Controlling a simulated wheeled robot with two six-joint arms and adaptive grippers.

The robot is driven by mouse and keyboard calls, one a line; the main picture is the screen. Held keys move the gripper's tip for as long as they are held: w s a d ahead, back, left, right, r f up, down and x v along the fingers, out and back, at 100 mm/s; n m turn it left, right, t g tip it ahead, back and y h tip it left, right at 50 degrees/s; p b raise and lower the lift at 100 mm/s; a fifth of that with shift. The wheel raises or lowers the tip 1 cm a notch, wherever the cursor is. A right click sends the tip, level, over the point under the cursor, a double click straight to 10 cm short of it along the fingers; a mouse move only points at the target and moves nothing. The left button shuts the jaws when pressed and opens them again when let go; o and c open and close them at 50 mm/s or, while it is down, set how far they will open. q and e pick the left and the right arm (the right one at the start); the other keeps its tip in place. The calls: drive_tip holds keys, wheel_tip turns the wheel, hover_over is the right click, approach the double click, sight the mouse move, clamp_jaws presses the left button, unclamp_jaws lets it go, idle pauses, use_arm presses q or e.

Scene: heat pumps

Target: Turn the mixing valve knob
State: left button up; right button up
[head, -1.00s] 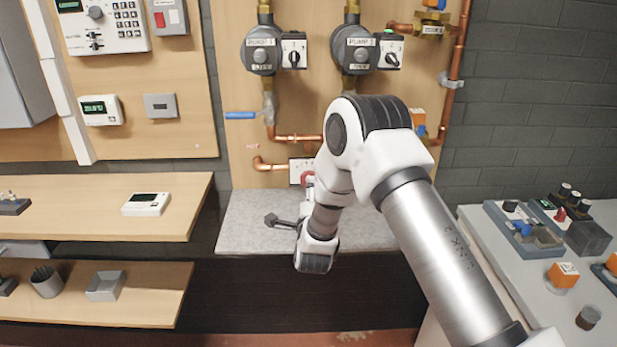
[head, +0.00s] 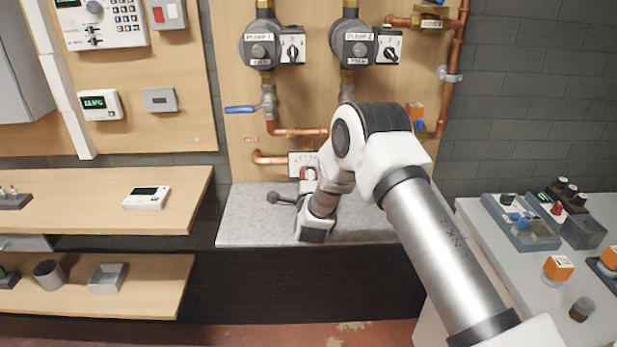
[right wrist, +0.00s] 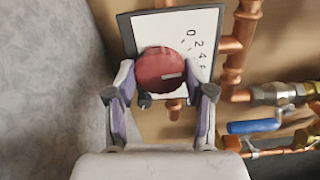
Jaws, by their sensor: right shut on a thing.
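The red mixing valve knob (right wrist: 160,70) sits on a white scale plate (right wrist: 204,40) with dark numbers, framed in black. In the right wrist view, a pale mark shows on the knob's face. My right gripper (right wrist: 164,98) has one finger on each side of the knob and is shut on it. My left gripper is not in view.
Copper pipes (head: 290,132) and a blue-handled valve (head: 241,109) surround the knob on the wooden panel. Two pumps (head: 262,48) (head: 355,45) hang above. A grey ledge (head: 245,225) lies below. Shelves (head: 90,205) stand left, and a bench with small parts (head: 500,270) stands right.

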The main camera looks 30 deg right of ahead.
drive_tip(key=shift+f+n+b, duration=0.2)
drive_tip(key=shift+n+b, duration=0.55)
drive_tip(key=shift+n, duration=0.15)
drive_tip(key=shift+r+n, duration=0.15)
drive_tip(key=shift+n, duration=0.55)
drive_tip(key=o, duration=1.2)
drive_tip(key=shift+c, duration=0.2)
drive_tip(key=v, duration=1.2)
